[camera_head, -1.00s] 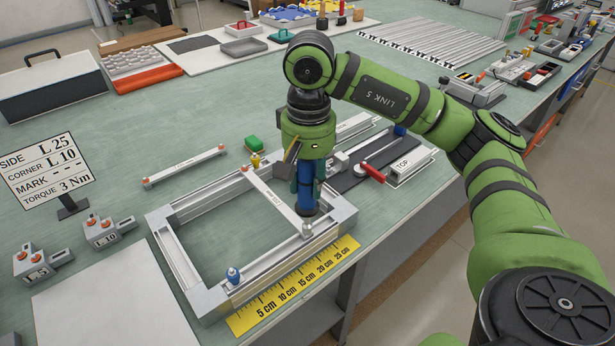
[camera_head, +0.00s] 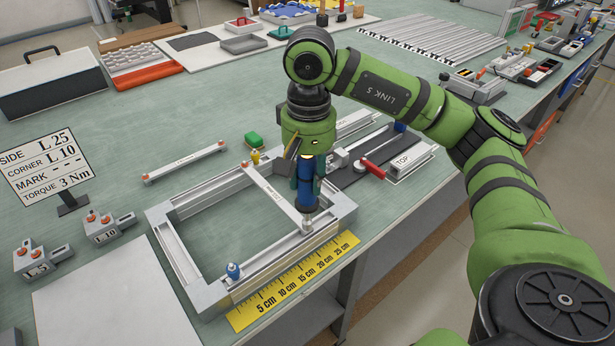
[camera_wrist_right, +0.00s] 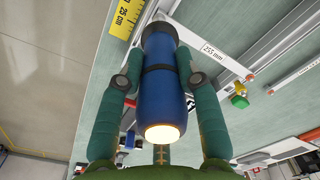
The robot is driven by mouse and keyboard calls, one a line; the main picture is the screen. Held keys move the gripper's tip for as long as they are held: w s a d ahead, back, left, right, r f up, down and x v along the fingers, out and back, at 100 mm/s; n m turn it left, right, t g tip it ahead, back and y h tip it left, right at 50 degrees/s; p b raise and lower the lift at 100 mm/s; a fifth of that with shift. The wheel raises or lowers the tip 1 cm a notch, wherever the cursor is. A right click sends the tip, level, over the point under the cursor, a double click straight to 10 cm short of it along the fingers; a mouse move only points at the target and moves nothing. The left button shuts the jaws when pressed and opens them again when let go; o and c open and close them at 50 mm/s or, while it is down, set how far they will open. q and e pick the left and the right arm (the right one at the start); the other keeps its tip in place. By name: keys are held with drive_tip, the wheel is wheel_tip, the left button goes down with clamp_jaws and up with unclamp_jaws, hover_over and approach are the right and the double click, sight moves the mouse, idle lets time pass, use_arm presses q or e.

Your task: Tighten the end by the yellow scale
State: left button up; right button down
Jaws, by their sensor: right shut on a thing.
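My right gripper (camera_head: 308,190) is shut on a blue cylindrical driver (camera_head: 306,170), which it holds upright over the near right part of the silver frame (camera_head: 190,296). The driver (camera_wrist_right: 163,85) fills the middle of the wrist view, its glowing end toward the camera. A light crossbar (camera_head: 272,196) spans the frame; its near end, with a silver fastener (camera_head: 307,225), lies by the yellow scale (camera_head: 290,285). The dark driver tip appears close to that end; I cannot tell whether they touch. The bar (camera_wrist_right: 213,50) reads 255 mm in the wrist view. A yellow knob (camera_head: 255,157) stands at its far end.
The sign (camera_head: 42,165) reads torque 3 Nm. A red-handled clamp (camera_head: 372,168) is right of the frame.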

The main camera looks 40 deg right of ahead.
drive_tip(key=shift+s+a+f, duration=0.1)
idle(0.5)
drive_tip(key=shift+w+r+p, duration=0.2)
drive_tip(key=shift+r+p, duration=0.35)
drive_tip(key=shift+r, duration=0.15)
drive_tip(key=shift+r+p, duration=1.05)
drive_tip(key=shift+r, duration=0.8)
